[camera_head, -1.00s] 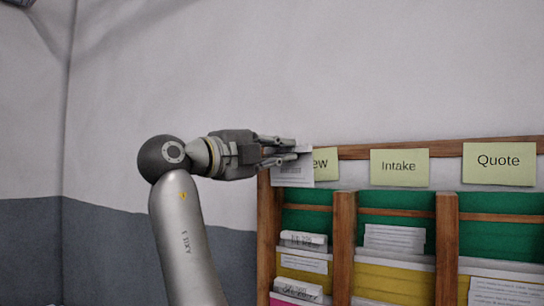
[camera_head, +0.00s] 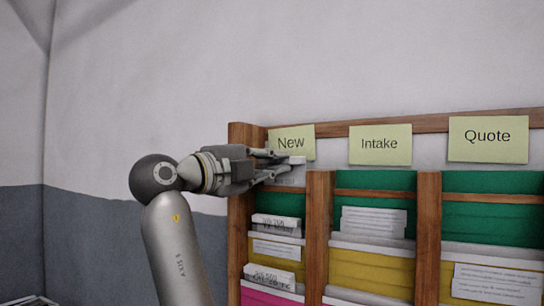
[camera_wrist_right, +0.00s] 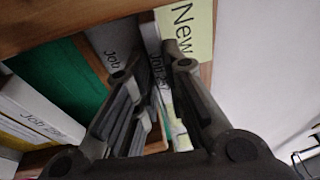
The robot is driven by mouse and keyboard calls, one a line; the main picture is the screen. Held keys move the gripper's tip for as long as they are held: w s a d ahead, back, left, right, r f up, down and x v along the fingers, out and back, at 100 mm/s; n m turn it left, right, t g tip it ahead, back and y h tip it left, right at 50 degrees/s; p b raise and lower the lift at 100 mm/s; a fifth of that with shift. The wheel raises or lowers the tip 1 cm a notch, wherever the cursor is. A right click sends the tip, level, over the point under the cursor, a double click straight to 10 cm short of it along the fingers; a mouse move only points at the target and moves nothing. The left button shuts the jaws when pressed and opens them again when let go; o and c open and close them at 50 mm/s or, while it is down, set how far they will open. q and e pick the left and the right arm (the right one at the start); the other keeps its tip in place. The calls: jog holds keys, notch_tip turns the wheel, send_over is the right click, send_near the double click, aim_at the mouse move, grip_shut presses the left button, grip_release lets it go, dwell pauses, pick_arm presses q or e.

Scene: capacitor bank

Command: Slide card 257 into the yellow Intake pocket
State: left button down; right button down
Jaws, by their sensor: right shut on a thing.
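My right gripper (camera_head: 283,166) reaches in from the left and is shut on a pale card (camera_head: 288,176) just below the New label. In the right wrist view the card (camera_wrist_right: 153,45) shows as a narrow strip with partly hidden "Job" lettering between the fingers (camera_wrist_right: 150,65). Its full number cannot be read. The yellow Intake pocket (camera_head: 372,272) is lower and to the right, under the Intake label (camera_head: 380,144). White cards (camera_head: 373,222) stand above its front, against the green pocket. My left gripper is not in view.
Wooden uprights (camera_head: 317,235) divide the rack's columns. The New label (camera_head: 291,141) is right behind the gripper, and the Quote label (camera_head: 488,138) is at the right. Job cards (camera_head: 276,222) fill pockets in the New column. The wall above the rack is clear.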

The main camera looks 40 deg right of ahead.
jog(key=shift+d+r, duration=0.1)
jog(key=shift+d, duration=0.1)
jog(key=s+a+r+p, duration=0.2)
jog(key=s+a+r, duration=0.1)
jog(key=a, duration=0.8)
jog(key=shift+s+r, duration=0.2)
jog(key=shift+s, duration=0.6)
dwell(0.4)
jog(key=shift+a, duration=0.1)
dwell(0.7)
